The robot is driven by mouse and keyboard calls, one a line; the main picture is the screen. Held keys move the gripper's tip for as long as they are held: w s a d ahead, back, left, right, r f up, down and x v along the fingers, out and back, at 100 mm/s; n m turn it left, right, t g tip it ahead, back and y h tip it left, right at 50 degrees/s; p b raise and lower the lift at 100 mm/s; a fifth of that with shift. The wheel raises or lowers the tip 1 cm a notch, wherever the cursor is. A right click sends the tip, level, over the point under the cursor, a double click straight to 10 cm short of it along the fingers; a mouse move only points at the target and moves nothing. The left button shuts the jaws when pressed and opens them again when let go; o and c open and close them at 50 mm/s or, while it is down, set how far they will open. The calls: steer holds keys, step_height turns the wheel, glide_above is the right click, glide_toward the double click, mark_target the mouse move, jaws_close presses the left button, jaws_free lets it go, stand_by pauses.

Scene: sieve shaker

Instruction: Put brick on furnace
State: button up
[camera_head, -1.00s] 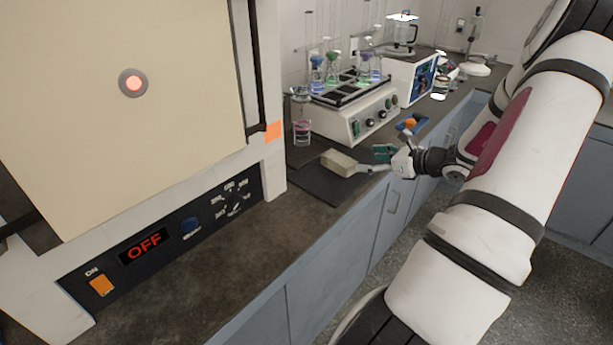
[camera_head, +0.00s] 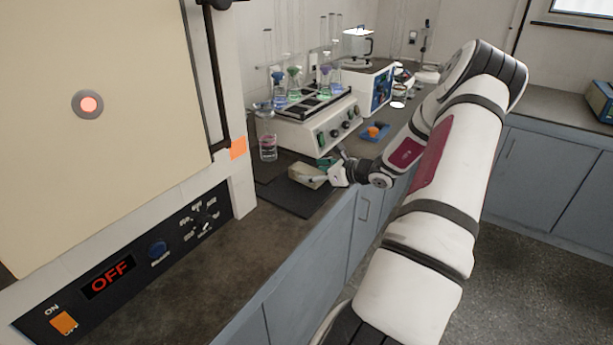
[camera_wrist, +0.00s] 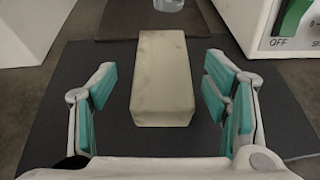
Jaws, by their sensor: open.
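A pale beige brick (camera_wrist: 162,82) lies on a dark mat (camera_wrist: 60,120) on the counter. In the head view the brick (camera_head: 305,176) is partly hidden by my gripper (camera_head: 325,172). In the wrist view my gripper (camera_wrist: 160,100) is open, with one teal-padded finger on each side of the brick and a gap on both sides. The furnace (camera_head: 130,130) fills the left of the head view. Its cream door is closed, its display reads OFF, and an orange switch sits on its panel.
A white shaker (camera_head: 310,135) with several flasks stands behind the mat. A flask with pink liquid (camera_head: 268,150) stands between furnace and shaker. A blue tray with an orange item (camera_head: 375,132) lies to the right. The counter front (camera_head: 190,275) is bare.

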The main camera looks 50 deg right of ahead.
mark_target(308, 170)
steer(key=x, duration=0.3)
steer(key=shift+w+d+f, duration=0.1)
steer(key=shift+w+f, duration=0.05)
steer(key=shift+w, duration=0.2)
steer(key=c, duration=1.6)
steer(key=shift+c, duration=0.2)
steer(key=shift+r, duration=0.2)
step_height(308, 170, up, 4)
steer(key=shift+f, duration=0.2)
steer(key=s+a, duration=0.2)
steer(key=s, duration=0.5)
steer(key=s+a+r, duration=0.1)
steer(key=s, duration=0.7)
steer(key=shift+s+a+p, duration=0.3)
steer(key=shift+s+a, duration=0.05)
steer(key=shift+a, duration=0.05)
